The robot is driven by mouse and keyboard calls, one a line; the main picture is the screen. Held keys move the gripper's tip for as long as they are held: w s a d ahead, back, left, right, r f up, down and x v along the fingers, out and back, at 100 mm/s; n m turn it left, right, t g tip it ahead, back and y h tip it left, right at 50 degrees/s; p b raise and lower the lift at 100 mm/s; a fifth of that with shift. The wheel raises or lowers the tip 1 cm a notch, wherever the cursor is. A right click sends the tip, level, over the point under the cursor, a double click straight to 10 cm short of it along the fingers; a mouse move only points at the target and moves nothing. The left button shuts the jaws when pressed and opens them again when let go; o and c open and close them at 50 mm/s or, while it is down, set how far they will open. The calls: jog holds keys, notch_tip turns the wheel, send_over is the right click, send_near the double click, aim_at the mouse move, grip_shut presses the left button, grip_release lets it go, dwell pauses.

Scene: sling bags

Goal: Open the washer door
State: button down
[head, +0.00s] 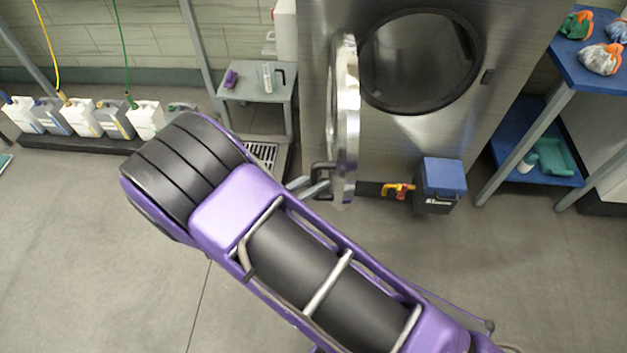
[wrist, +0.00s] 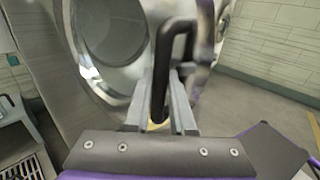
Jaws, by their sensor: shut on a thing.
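The washer (head: 400,130) is a large brushed-steel machine at the back, with a dark round drum opening (head: 418,62). Its round door (head: 345,120) stands swung out to the left, seen nearly edge-on in the head view. A black handle (head: 321,180) sits on the door's outer side; it also shows in the wrist view (wrist: 160,80). My gripper (head: 312,187) is shut on this handle. In the wrist view its two grey fingers (wrist: 172,112) stand on either side of the handle bar. My purple arm covers the floor in front.
A blue-lidded bin (head: 440,185) stands by the washer's base. A blue shelf table (head: 590,70) with bags is at right. White jugs (head: 85,120) line the left wall.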

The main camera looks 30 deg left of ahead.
jog(key=shift+w+a+r, duration=0.1)
jog(key=shift+w+r, duration=0.1)
jog(key=shift+w, duration=0.05)
jog(key=c, duration=0.8)
grip_release()
jog(key=shift+f, duration=0.1)
jog(key=shift+o, duration=0.2)
jog(key=shift+s, duration=0.2)
jog(key=v, duration=1.7)
